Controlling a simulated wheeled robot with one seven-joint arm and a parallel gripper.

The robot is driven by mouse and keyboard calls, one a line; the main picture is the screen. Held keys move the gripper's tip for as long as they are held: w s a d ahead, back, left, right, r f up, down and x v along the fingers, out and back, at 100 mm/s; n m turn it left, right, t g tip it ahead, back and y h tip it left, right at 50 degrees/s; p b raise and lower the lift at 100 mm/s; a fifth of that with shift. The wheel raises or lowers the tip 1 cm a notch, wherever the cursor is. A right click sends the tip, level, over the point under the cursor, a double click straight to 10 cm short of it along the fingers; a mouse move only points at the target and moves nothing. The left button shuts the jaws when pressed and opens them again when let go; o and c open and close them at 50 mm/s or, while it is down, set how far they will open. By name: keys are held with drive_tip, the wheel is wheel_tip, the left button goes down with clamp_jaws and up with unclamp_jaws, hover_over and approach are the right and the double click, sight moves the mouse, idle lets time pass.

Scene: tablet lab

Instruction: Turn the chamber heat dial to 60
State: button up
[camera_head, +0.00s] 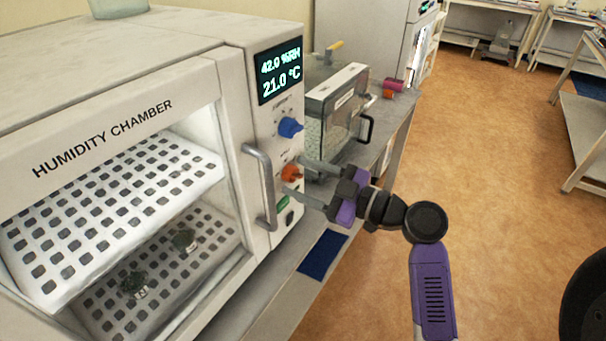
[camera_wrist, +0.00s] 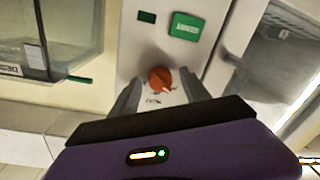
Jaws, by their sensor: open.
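The humidity chamber (camera_head: 120,132) stands at the left, and its display (camera_head: 279,72) reads 42.0 %RH and 21.0 °C. Its side panel carries a blue dial (camera_head: 290,127) above an orange dial (camera_head: 291,173); their small labels are too blurred to read. My gripper (camera_head: 296,177) is open at the orange dial, one finger on each side. In the wrist view the orange dial (camera_wrist: 158,79) sits between the fingertips, with a pale pointer mark at its lower right. I cannot tell whether the fingers touch it.
The chamber's vertical door handle (camera_head: 261,187) stands just left of my fingers. A green button (camera_wrist: 187,27) and a dark switch are near the orange dial. A clear-fronted box (camera_head: 338,110) stands behind on the bench. Open floor (camera_head: 480,150) lies to the right.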

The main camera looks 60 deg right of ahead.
clamp_jaws()
